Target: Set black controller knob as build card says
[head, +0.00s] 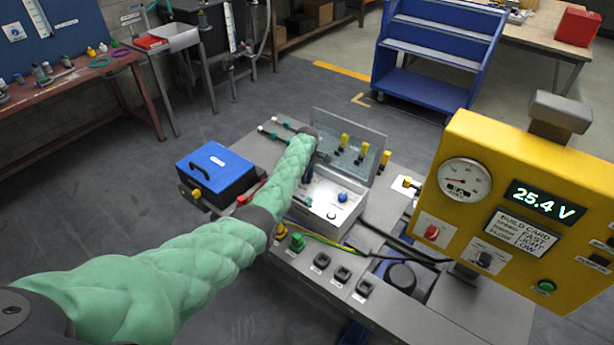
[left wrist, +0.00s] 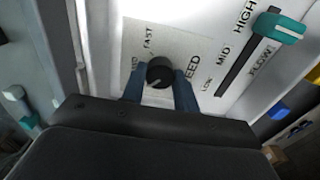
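The white controller box (head: 336,207) stands on the bench with its clear lid (head: 352,135) raised. In the left wrist view, the black knob (left wrist: 160,72) sits on a panel marked SPEED, with MID and FAST at its left and upper left. The blue fingers of my left gripper (left wrist: 160,80) flank the knob, touching both sides with no clear gap. The knob's pointer is hard to make out. In the head view, my left arm hides the knob. The build card (head: 522,234) shows FAST, LIGHT and LOW; its smaller print is unclear. My right gripper is out of view.
A teal slider (left wrist: 279,28) is near HIGH on the FLOW scale. A blue knob (head: 342,197) is also on the controller. The yellow meter box (head: 590,190) reads 25.4 V and stands at the right. A blue case (head: 215,172) is left of my arm.

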